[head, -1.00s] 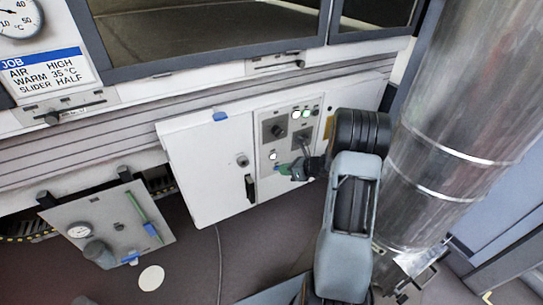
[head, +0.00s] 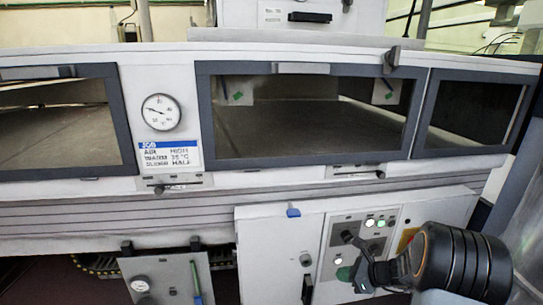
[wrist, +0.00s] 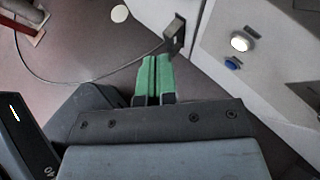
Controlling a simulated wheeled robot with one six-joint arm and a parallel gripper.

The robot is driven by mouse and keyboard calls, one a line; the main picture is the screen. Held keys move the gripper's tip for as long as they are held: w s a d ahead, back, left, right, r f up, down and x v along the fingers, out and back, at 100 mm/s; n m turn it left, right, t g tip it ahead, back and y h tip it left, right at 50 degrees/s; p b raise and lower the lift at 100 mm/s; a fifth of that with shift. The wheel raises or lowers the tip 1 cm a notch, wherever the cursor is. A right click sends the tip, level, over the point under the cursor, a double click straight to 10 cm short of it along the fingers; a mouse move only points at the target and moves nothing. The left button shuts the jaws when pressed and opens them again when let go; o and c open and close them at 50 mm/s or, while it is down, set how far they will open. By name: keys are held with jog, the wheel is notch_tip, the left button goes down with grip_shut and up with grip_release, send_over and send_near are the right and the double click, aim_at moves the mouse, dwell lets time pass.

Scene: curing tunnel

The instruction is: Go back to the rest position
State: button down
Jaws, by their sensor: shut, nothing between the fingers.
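My gripper (head: 346,273) is at the lower right in the head view, in front of the control panel (head: 330,275) on the white cabinet. In the wrist view its two green fingers (wrist: 153,76) are pressed together with nothing between them. My gripper covers part of the panel's lower area. In the wrist view, a white button (wrist: 240,43) and a blue button (wrist: 232,63) lie right of the fingers, apart from them.
Sliders (head: 175,186) run under the tunnel windows. A black door handle (head: 307,288) sticks out left of my gripper. A grey panel (head: 165,280) hangs lower left.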

jog(key=s+a+r+n+g+h+p, duration=0.1)
jog(key=s+a+r+n+p, duration=0.3)
jog(key=r, duration=0.4)
jog(key=s+a+r+n+g+h+p, duration=0.1)
jog(key=s+a+r+n+g+p, duration=0.15)
jog(key=r+n+p, duration=0.4)
jog(key=s+a+r+n+g+h+p, duration=0.1)
jog(key=s+a+r+n+p, duration=0.2)
jog(key=r, duration=0.7)
jog(key=s+d+r+n+h+p, duration=0.1)
jog(key=s+r+n+h+p, duration=0.2)
jog(key=s+r+n+p, duration=0.1)
jog(key=s+r+n+t+h+p, duration=0.1)
jog(key=s+r+n+h+p, duration=0.2)
jog(key=s+r+n+p, duration=0.2)
notch_tip(320, 180, up, 5)
jog(key=n+p, duration=0.1)
jog(key=n, duration=0.2)
jog(key=shift+d+r, duration=0.2)
jog(key=shift+d, duration=0.15)
jog(key=shift+w+a+t, duration=0.1)
jog(key=shift+a+t, duration=0.05)
jog(key=shift+t, duration=0.1)
